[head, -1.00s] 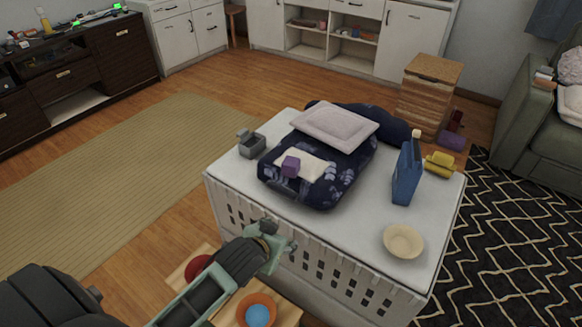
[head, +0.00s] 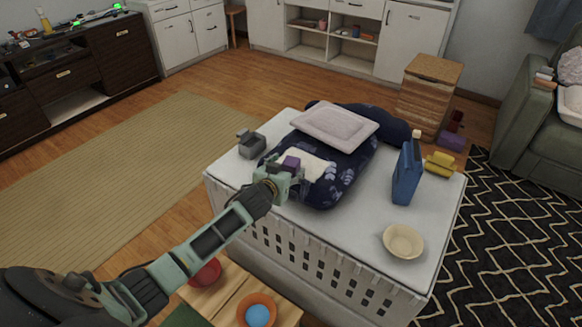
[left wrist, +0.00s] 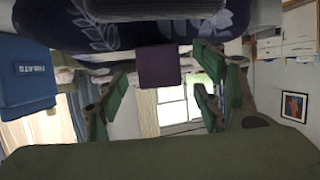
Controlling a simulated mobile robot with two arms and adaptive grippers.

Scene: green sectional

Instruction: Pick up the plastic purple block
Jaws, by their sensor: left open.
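The plastic purple block (head: 291,162) sits on the dark blue leaf-patterned cushion (head: 335,178), by a pale cloth (head: 318,167), on top of the white crate-like table (head: 340,235). My left gripper (head: 282,172) is at the near edge of the cushion, right at the block, and hides its lower part. In the left wrist view the purple block (left wrist: 158,66) shows ahead, between the two spread green fingers of the gripper (left wrist: 160,92). The gripper is open, and I cannot tell whether a finger touches the block. My right gripper is not in view.
A grey pillow (head: 335,126) lies behind on the cushion. A small grey container (head: 251,144) stands to the left. A low wooden table (head: 225,296) with bowls is nearer me.

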